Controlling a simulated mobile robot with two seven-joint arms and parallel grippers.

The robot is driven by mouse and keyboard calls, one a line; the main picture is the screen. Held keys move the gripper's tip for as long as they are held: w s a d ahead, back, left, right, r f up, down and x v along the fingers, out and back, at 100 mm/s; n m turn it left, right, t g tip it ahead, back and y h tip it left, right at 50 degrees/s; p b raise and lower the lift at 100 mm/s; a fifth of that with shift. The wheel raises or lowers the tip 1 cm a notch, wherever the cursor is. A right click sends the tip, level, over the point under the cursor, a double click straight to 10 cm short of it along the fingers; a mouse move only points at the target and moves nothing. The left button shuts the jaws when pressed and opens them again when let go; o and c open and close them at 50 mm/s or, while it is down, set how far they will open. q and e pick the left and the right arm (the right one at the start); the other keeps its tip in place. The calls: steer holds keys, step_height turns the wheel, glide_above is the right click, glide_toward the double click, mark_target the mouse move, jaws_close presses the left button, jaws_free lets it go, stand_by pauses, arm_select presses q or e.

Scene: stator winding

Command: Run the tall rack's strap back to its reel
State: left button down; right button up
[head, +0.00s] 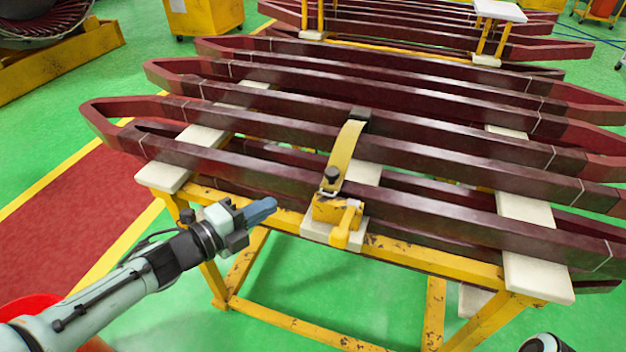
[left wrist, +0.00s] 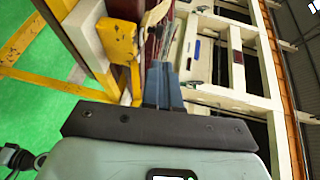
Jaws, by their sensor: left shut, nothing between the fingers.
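The rack (head: 400,258) is a yellow frame with white pads carrying several dark red coils. Its yellow reel (head: 336,212) sits on a white pad at the near edge, with a crank handle (head: 347,224) on its front; the reel also shows in the left wrist view (left wrist: 120,42). The yellow strap (head: 344,155) runs out from the reel, past a dark knob (head: 332,175), over the near coils to a dark end piece (head: 360,119). My left gripper (head: 262,208) is shut and empty, left of the reel and apart from it. My right gripper is out of view.
White pads (head: 538,240) stick out at the rack's near edge. Another coil rack (head: 490,40) stands behind. A yellow cart (head: 205,14) and a large stator (head: 40,18) stand at the back left.

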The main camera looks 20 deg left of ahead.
mark_target(327, 176)
arm_select(q)
steer(key=p+x, duration=0.1)
steer(key=x, duration=1.2)
steer(key=shift+s+d+r, duration=0.1)
steer(key=shift+s, duration=0.05)
steer(key=shift+w+d, duration=0.3)
steer(key=shift+w, duration=0.3)
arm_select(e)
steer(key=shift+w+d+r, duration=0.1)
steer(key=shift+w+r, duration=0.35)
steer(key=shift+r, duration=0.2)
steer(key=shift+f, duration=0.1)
